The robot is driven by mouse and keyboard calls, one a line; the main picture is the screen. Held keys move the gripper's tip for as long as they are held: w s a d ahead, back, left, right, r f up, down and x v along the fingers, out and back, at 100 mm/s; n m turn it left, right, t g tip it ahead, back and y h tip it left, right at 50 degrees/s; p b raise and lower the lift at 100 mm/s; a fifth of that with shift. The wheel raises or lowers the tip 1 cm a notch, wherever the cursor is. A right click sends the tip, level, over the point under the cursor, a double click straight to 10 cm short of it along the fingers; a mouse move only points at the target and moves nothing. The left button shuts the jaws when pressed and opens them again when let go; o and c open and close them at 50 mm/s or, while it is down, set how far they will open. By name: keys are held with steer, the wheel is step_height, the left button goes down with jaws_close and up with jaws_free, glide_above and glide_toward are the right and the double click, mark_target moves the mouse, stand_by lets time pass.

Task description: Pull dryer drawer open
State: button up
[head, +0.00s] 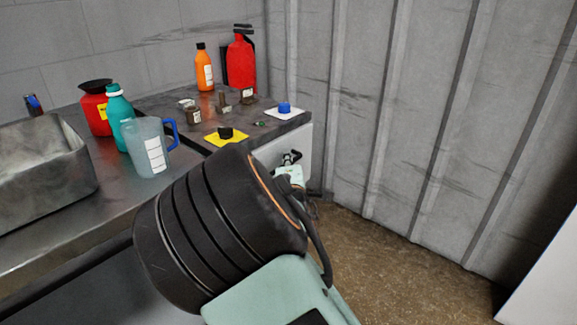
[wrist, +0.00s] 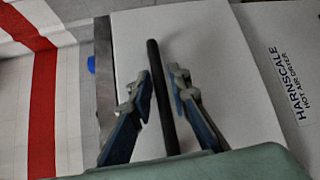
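In the wrist view, a long dark bar handle (wrist: 161,110) runs across the white drawer front (wrist: 220,60). My gripper (wrist: 160,78) has one finger on each side of the bar. The fingers are apart, with a visible gap to the bar on the right; whether the left fingertip touches it I cannot tell. In the head view, part of the white front (head: 300,148) shows below the counter's right end. My gripper (head: 290,158) is there too, mostly hidden by my dark arm link. The drawer looks closed.
A panel lettered "HARNSCALE HOT AIR DRYER" (wrist: 283,85) is beside the drawer front. The counter (head: 160,100) holds bottles, a jug (head: 145,150) and a metal basin (head: 40,165). A corrugated wall (head: 370,100) stands close on the right; brown floor (head: 390,265) is clear.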

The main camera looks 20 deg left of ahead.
jaws_close()
stand_by(0.5)
